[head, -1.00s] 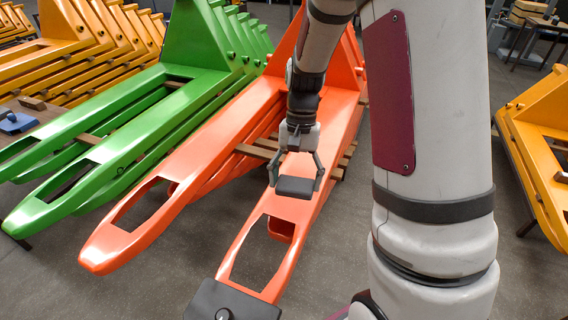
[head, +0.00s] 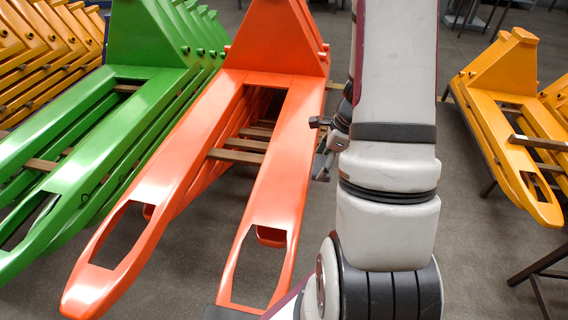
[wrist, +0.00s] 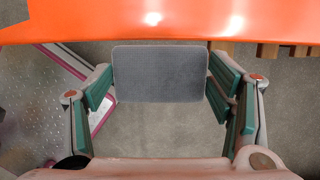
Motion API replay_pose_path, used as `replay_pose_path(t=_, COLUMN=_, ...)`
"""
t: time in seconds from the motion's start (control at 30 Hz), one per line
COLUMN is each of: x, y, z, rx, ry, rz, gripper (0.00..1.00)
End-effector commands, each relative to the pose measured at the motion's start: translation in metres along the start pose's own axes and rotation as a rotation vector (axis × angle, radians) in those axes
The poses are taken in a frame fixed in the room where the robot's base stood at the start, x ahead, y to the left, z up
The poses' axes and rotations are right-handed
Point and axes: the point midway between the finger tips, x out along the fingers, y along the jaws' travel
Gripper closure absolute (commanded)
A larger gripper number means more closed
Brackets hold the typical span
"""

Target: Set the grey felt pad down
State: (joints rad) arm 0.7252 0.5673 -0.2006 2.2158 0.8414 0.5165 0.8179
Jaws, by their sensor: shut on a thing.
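The grey felt pad (wrist: 160,74) is a flat rounded rectangle. In the wrist view it spans the space between the two fingers of my gripper (wrist: 160,80), which is shut on its left and right edges. The orange fork frame (wrist: 160,22) crosses the top of that view beyond the pad, with grey floor below the pad. In the head view my gripper (head: 327,145) is beside the right fork of the orange frame (head: 278,165), partly hidden by my arm. I cannot clearly make out the pad there.
A green fork frame (head: 95,130) and yellow frames (head: 40,62) stand to the left. Another yellow frame (head: 505,120) stands at the right. Wooden slats (head: 240,150) lie under the orange frame. Grey floor (head: 470,240) is open between the orange and right yellow frames.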

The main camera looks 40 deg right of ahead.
Motion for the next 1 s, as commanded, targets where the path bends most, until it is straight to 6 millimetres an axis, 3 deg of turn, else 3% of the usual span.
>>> replay_pose_path(t=0.2, x=0.020, y=-0.010, z=0.051, rx=-0.009, ry=0.000, rz=0.000, gripper=0.51)
replay_pose_path(t=0.4, x=0.033, y=-0.015, z=0.085, rx=-0.006, ry=0.000, rz=0.000, gripper=0.51)
replay_pose_path(t=0.73, x=0.041, y=-0.020, z=0.108, rx=-0.007, ry=0.000, rz=0.000, gripper=0.51)
replay_pose_path(t=0.9, x=0.070, y=-0.019, z=0.097, rx=-0.001, ry=0.000, rz=0.002, gripper=0.51)
replay_pose_path(t=1.0, x=0.076, y=-0.019, z=0.096, rx=-0.002, ry=0.000, rz=0.001, gripper=0.51)
